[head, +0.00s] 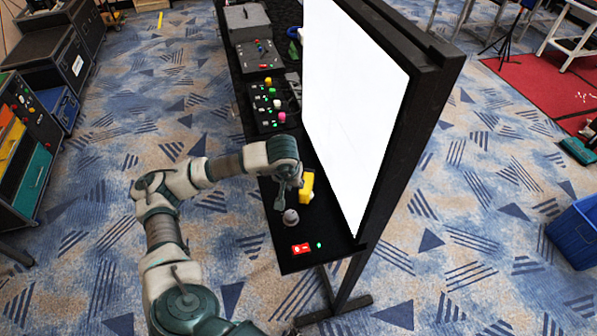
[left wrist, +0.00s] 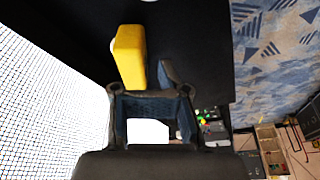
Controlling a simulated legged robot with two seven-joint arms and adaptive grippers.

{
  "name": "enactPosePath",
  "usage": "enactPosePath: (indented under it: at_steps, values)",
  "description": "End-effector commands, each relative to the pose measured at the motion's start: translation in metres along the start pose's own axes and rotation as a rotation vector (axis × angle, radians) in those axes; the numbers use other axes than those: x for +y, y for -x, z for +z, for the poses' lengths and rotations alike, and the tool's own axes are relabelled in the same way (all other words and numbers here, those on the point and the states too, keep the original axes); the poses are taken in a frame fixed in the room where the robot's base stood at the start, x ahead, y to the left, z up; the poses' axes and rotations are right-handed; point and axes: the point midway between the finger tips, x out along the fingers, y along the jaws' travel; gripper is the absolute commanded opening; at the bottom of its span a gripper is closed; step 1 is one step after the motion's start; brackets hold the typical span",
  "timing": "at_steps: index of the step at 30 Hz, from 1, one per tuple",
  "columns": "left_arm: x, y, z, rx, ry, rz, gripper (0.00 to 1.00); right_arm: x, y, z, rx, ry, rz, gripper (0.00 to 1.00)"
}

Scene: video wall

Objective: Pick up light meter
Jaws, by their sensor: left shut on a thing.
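The light meter (head: 306,187) appears to be the yellow block with a small whitish part on its side. It is at the narrow black shelf (head: 289,262) in front of the white screen. It also shows in the left wrist view (left wrist: 131,56), upright in the picture between my fingers. My left gripper (head: 298,184) is shut on it; one dark blue finger lies along its right side in the wrist view, and the other finger is mostly hidden. I cannot tell whether the meter still touches the shelf. My right gripper is in neither view.
A button panel (head: 270,103) lies farther along. The white screen (head: 352,100) rises close on the right. Carpet is open at left.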

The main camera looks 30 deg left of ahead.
Motion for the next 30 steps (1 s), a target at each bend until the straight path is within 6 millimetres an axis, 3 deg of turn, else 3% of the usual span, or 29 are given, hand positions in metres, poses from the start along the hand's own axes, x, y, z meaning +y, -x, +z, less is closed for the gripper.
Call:
enactPosePath:
  at_steps: [6,17,26,27,30]
  values:
    - [-0.004,0.008,0.017,0.001,0.002,0.002,0.0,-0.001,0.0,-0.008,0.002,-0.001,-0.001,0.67]
    - [-0.005,0.01,0.02,0.002,0.002,0.004,0.0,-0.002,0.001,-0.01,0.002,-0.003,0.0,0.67]
    - [-0.004,0.011,0.02,0.004,0.001,0.004,0.76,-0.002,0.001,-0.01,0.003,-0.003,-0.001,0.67]
    - [-0.004,0.011,0.02,0.004,0.001,0.004,0.8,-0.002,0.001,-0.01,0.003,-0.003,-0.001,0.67]
    - [-0.004,0.011,0.02,0.004,0.001,0.004,0.8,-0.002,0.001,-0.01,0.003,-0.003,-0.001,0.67]
